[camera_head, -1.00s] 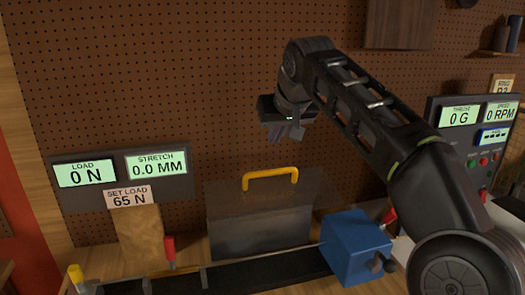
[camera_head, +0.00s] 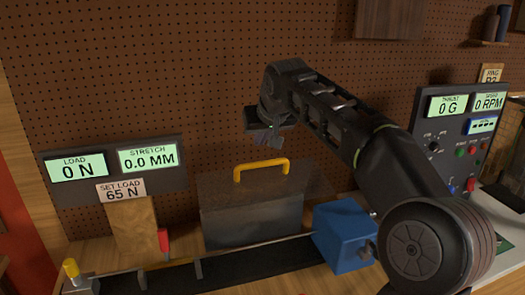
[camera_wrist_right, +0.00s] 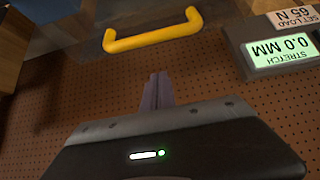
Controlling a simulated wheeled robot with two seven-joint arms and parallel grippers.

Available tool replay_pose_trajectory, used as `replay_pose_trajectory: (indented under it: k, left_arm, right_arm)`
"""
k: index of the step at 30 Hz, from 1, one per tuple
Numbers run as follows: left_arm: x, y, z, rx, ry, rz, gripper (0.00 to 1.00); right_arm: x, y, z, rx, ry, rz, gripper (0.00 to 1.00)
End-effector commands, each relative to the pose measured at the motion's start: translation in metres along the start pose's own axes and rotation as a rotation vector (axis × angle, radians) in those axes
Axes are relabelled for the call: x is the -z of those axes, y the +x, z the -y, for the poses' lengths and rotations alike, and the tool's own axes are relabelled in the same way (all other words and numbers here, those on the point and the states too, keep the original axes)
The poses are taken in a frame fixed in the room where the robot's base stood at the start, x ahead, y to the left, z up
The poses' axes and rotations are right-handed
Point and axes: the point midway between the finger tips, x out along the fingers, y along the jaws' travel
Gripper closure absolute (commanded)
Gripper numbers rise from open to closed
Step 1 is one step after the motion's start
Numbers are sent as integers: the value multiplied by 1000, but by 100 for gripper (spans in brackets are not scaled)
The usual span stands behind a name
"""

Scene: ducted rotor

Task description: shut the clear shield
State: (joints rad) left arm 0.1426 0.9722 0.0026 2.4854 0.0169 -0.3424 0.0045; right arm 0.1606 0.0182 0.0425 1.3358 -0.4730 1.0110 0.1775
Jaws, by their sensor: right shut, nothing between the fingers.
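The clear shield (camera_head: 222,194) is a see-through panel standing at the back of the bench in the head view. It has a yellow handle (camera_head: 261,169) on its top edge. My right gripper (camera_head: 268,141) is above the handle, apart from it, with its fingers shut and empty. In the right wrist view, the shut fingers (camera_wrist_right: 157,90) point toward the yellow handle (camera_wrist_right: 153,38), with a gap between. The picture does not show clearly how far the shield is tilted. My left gripper is not in view.
A blue block-shaped unit (camera_head: 341,236) sits on a dark rail (camera_head: 240,267) in front of the shield. A load display panel (camera_head: 115,172) stands at left. A thrust panel (camera_head: 464,135) stands at right behind my right arm. A pegboard wall (camera_head: 200,70) is behind.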

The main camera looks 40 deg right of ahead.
Motion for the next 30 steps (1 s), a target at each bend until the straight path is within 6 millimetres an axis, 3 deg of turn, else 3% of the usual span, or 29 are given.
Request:
replay_pose_trajectory:
  k: [4, 14, 30]
  left_arm:
    - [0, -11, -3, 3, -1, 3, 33]
    - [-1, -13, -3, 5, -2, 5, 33]
    - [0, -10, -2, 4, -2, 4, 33]
  right_arm:
    - [1, 31, 0, 0, 0, 5, 100]
    - [-35, 16, 0, 1, 1, 1, 100]
    - [-38, 17, 0, 1, 0, -5, 100]
